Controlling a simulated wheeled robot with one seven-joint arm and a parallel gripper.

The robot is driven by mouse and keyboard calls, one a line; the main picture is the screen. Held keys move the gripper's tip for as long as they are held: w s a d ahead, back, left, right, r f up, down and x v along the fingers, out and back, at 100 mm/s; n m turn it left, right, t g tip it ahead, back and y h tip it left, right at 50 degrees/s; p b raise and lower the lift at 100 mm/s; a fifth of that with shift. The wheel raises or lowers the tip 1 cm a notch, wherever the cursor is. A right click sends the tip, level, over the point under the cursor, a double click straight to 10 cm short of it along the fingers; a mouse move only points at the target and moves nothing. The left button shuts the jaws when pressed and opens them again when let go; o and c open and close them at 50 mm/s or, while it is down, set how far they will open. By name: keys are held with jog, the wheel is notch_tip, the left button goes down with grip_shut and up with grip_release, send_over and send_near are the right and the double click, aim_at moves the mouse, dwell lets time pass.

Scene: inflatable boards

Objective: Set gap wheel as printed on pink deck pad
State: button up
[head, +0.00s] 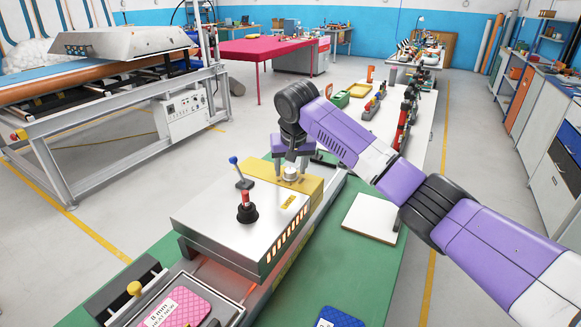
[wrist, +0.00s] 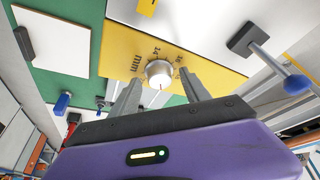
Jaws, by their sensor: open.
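The gap wheel is a small silver knob (head: 291,172) on the yellow block (head: 313,186) of the machine. My gripper (head: 291,156) points down over the wheel. In the wrist view its open fingers (wrist: 161,79) stand on either side of the wheel; I cannot tell whether they touch it. The pink deck pad (head: 182,309) lies at the lower left, with a white label reading "8 mm" and a second line, partly legible.
The machine's metal cover (head: 222,222) has a black-and-red knob (head: 246,208), a blue-tipped lever (head: 240,172) and glowing slots. A yellow-knobbed lever (head: 134,288) stands near the pink pad. A blue pad (head: 338,317) and white board (head: 371,218) lie on the green bench.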

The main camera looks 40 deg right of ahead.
grip_shut()
dwell(0.3)
jog(key=shift+n+p, duration=0.4)
jog(key=shift+d+n+y+p, duration=0.1)
jog(key=shift+n+y+p, duration=0.3)
jog(key=shift+n+p, duration=0.5)
jog(key=n+y+p, duration=0.1)
jog(key=n, duration=0.1)
jog(key=shift+d+n, duration=0.1)
jog(key=shift+n, duration=0.2)
jog(key=n+y+p, duration=0.1)
jog(key=n, duration=0.2)
jog(key=shift+d+n+t, duration=0.15)
jog(key=shift+n+t, duration=0.15)
jog(key=shift+n+y, duration=0.8)
jog(key=shift+n, duration=0.7)
